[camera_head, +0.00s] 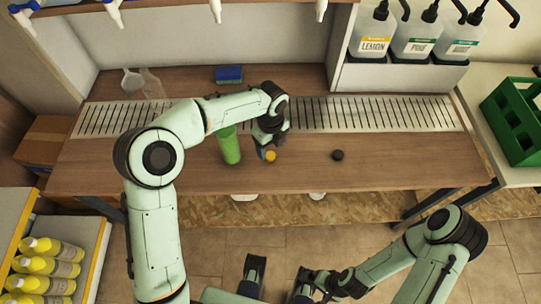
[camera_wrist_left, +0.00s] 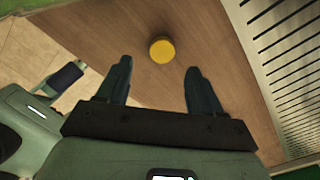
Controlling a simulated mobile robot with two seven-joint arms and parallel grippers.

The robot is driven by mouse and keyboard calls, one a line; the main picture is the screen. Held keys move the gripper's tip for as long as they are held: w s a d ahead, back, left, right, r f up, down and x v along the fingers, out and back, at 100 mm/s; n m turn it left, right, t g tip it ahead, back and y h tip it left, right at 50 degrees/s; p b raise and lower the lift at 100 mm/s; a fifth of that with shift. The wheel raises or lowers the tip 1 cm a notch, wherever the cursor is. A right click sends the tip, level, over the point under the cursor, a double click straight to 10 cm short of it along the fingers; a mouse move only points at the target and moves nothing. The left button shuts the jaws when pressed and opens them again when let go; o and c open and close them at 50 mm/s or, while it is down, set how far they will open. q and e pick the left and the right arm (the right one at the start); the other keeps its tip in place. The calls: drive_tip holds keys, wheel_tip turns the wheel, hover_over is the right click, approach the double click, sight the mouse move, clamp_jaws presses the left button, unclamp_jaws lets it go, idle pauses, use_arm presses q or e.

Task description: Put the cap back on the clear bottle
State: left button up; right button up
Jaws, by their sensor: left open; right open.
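The clear bottle (camera_head: 153,84) appears to be the see-through shape at the back left of the wooden counter, faint against the wall; whether its top is bare is too small to tell. A round yellow cap (camera_head: 270,156) lies on the counter, and a dark round cap (camera_head: 338,155) lies apart to its right. My left gripper (camera_head: 266,150) points down just beside the yellow cap. In the left wrist view the gripper (camera_wrist_left: 158,75) is open and empty, with the yellow cap (camera_wrist_left: 161,50) beyond its fingertips. My right gripper (camera_head: 313,283) is open, low in front of the counter.
A green container (camera_head: 230,148) stands close left of my left gripper. A slotted metal drain strip (camera_head: 390,114) crosses the counter (camera_head: 400,166). A blue sponge (camera_head: 229,74) lies behind it. Pump bottles (camera_head: 375,32) stand on the right shelf, and a green crate (camera_head: 517,125) beyond.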

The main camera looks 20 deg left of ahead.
sight(270, 155)
use_arm(q)
drive_tip(key=f, duration=0.5)
drive_tip(key=shift+w+f+b, duration=0.1)
drive_tip(key=shift+w+b, duration=0.1)
drive_tip(key=shift+b, duration=0.2)
drive_tip(key=c, duration=1.1)
